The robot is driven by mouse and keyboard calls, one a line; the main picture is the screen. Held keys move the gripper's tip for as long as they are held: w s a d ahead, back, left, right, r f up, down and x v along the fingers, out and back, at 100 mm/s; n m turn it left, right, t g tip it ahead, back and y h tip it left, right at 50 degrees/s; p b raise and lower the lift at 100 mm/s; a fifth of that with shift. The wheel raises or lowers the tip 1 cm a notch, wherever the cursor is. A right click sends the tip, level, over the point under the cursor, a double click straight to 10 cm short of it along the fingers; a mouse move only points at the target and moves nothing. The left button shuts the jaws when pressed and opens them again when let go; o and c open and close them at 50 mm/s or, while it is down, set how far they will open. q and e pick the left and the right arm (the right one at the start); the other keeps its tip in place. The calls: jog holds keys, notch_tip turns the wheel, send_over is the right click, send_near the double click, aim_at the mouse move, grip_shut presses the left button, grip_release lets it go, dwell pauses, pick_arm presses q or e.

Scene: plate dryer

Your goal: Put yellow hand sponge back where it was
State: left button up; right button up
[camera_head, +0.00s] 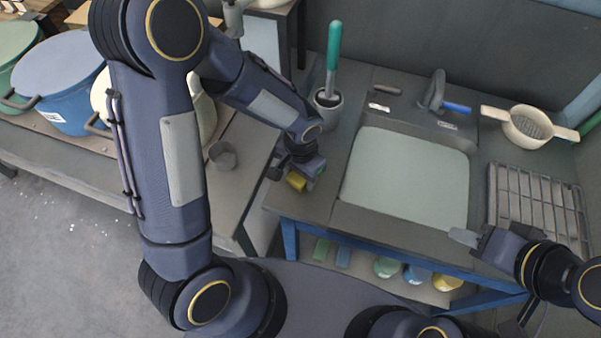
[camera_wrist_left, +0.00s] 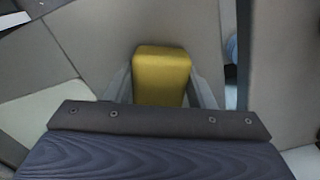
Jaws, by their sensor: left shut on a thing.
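The yellow hand sponge (camera_head: 296,181) is a small yellow block at the end of my left arm, over the left part of the sink counter near its front edge. In the left wrist view the sponge (camera_wrist_left: 162,76) sits between the two fingers. My left gripper (camera_wrist_left: 160,92) is shut on it. The gap between the sponge and the counter is hard to judge. My right gripper (camera_head: 462,237) is near the front right of the counter, beside the sink, with nothing seen in it. Its fingers are too small to tell open from shut.
The sink basin (camera_head: 405,180) lies right of my left gripper. A holder with a green-handled brush (camera_head: 333,50) stands behind. A drying rack (camera_head: 540,205) and a beige strainer (camera_head: 527,127) are at right. Several sponges and bowls (camera_head: 388,267) sit on the shelf below.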

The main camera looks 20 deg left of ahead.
pick_arm(q)
jog(key=o, duration=1)
notch_tip(320, 180, up, 12)
jog(key=s+a+r+n+t+h, duration=0.1)
jog(key=s+a+r+n+t, duration=0.1)
jog(key=s, duration=0.2)
jog(key=s+a+r+n+t+h, duration=0.1)
jog(key=s+a+r+n, duration=0.1)
jog(key=s, duration=0.3)
jog(key=s+a+r+n+t+h, duration=0.1)
jog(key=s+a+r+n+t, duration=0.1)
jog(key=s+a+r, duration=0.1)
jog(key=shift+s+a+r+n+t+h+p, duration=0.2)
jog(key=shift+s+a, duration=0.15)
jog(key=shift+s, duration=0.3)
jog(key=shift+s+a+r+n+t+h+p, duration=0.1)
jog(key=shift+s+a+h, duration=0.1)
jog(key=shift+s+a, duration=0.3)
jog(key=shift+s+d, duration=0.1)
jog(key=shift+d, duration=0.05)
